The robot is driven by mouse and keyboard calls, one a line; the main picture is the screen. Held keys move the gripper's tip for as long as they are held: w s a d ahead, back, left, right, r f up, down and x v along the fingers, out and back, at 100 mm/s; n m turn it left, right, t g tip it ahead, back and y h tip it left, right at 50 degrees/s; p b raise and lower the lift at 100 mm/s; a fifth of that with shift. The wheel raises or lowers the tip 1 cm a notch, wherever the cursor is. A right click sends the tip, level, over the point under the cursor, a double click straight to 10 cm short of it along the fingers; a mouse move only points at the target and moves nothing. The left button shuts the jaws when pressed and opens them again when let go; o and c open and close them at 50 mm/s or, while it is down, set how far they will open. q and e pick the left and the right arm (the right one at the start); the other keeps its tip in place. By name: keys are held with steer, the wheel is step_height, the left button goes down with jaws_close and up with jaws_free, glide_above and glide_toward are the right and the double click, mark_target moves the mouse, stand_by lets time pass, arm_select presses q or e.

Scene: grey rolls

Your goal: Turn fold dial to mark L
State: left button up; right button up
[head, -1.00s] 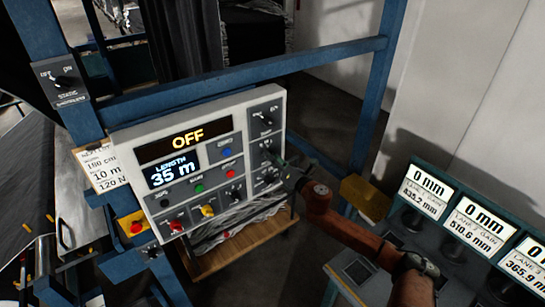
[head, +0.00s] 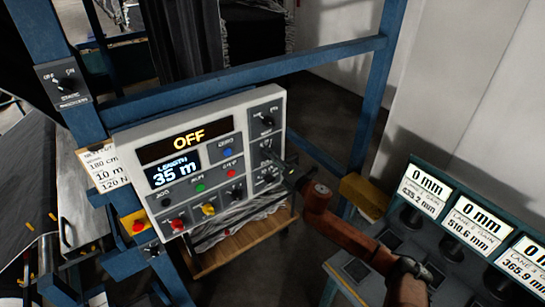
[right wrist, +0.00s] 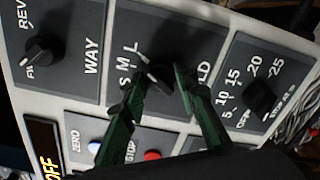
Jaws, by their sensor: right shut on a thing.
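The fold dial (right wrist: 160,72) is a dark knob on a grey plate with the marks S, M and L beside it. A pale line on the knob faces the S and M side, though its exact setting is hard to read. My right gripper (right wrist: 161,82) has its two green-black fingers on either side of the knob and is shut on it. In the head view my right gripper (head: 280,166) is at the right side of the control panel (head: 215,120) and covers most of the dial. My left gripper is not in view.
A dial marked REV and FWD (right wrist: 40,48) and a numbered dial (right wrist: 259,97) flank the fold dial. Below are push buttons, including a red one (right wrist: 152,155). A blue frame post (head: 375,110) stands right of the panel. A console with lane displays (head: 430,190) is at the right.

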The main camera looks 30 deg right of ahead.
steer(key=o, duration=1.2)
steer(key=shift+c, duration=0.2)
steer(key=shift+s, duration=0.1)
steer(key=s+d, duration=0.1)
steer(key=s, duration=1)
steer(key=shift+s, duration=0.4)
